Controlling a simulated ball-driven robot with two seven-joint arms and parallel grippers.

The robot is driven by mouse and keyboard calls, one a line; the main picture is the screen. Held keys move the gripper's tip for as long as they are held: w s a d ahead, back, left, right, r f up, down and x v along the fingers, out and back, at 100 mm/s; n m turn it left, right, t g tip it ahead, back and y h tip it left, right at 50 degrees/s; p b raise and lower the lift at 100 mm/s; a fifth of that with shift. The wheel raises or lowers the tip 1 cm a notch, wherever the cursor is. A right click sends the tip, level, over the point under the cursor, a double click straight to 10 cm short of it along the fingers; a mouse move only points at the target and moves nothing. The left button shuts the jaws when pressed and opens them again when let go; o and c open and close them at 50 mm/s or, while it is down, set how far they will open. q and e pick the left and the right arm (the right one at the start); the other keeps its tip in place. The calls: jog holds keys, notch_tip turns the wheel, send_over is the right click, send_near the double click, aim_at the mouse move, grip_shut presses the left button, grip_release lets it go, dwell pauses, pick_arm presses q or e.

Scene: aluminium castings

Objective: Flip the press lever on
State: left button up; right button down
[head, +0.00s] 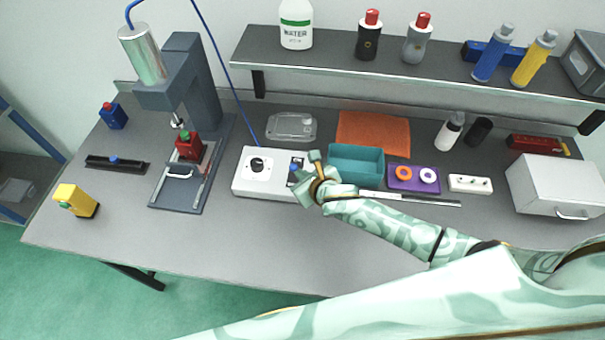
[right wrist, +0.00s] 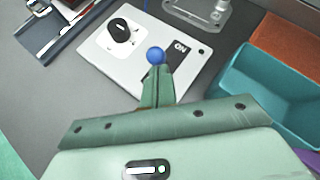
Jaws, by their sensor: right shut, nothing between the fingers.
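The white control box (head: 250,187) stands on the bench to the right of the press (head: 190,70). A blue ball knob (right wrist: 155,55), which looks like the tip of the press lever, shows just beyond my right gripper's fingertips in the right wrist view. A dark ON label (right wrist: 180,48) lies right beside it. In the head view the knob (head: 293,167) is a small blue spot at the gripper. My right gripper (head: 301,174) is shut and empty over the right end of the box. The fingers hide the lever's stem, and I cannot tell whether they touch the knob.
A black rotary knob (head: 257,165) sits on the box's left part. A teal bin (head: 356,163) stands close on the right, with a purple tray (head: 414,186) beyond it. The bench in front is clear.

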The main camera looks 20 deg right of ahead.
jog(key=shift+w+d+r+g+p, duration=0.2)
jog(key=shift+w+r+p, duration=0.25)
jog(key=shift+p, duration=0.65)
jog(key=shift+w+d+r+g+p, duration=0.15)
jog(key=shift+w+r+p, duration=0.3)
jog(key=shift+p, duration=0.6)
jog(key=shift+w+d+r+p, duration=0.1)
jog(key=shift+w+d+p, duration=0.1)
jog(key=shift+w+p, duration=0.2)
jog(key=shift+w+d+r+p, duration=0.15)
jog(key=shift+w+p, duration=0.1)
jog(key=shift+w, duration=0.25)
jog(key=shift+w+d, duration=0.25)
jog(key=shift+w, duration=0.35)
jog(key=shift+f, duration=0.2)
jog(key=shift+s, duration=0.1)
jog(key=shift+r, duration=0.15)
jog(key=shift+r+p, duration=0.7)
jog(key=shift+p, duration=0.35)
